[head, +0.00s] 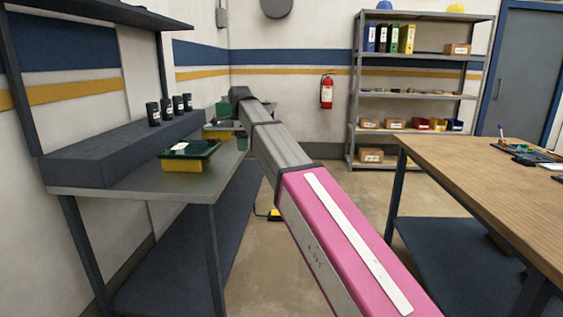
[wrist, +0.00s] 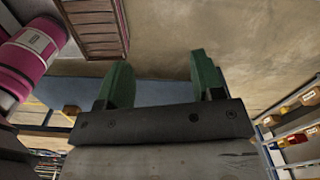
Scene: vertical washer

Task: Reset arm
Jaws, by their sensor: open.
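My gripper (wrist: 163,85) shows in the wrist view with two green fingers spread apart and nothing between them. It is open. In the head view my pink and grey arm reaches forward and left toward the grey workbench (head: 130,190), and its far end is beside the bench's far end. The fingers are hard to make out in the head view.
A dark green tray on a yellow base (head: 189,155) sits on the workbench, with several black containers (head: 170,108) on the raised ledge. A wooden table (head: 490,170) stands at right. Metal shelves (head: 410,85) and a fire extinguisher (head: 327,91) are at the back. Floor between is mostly clear.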

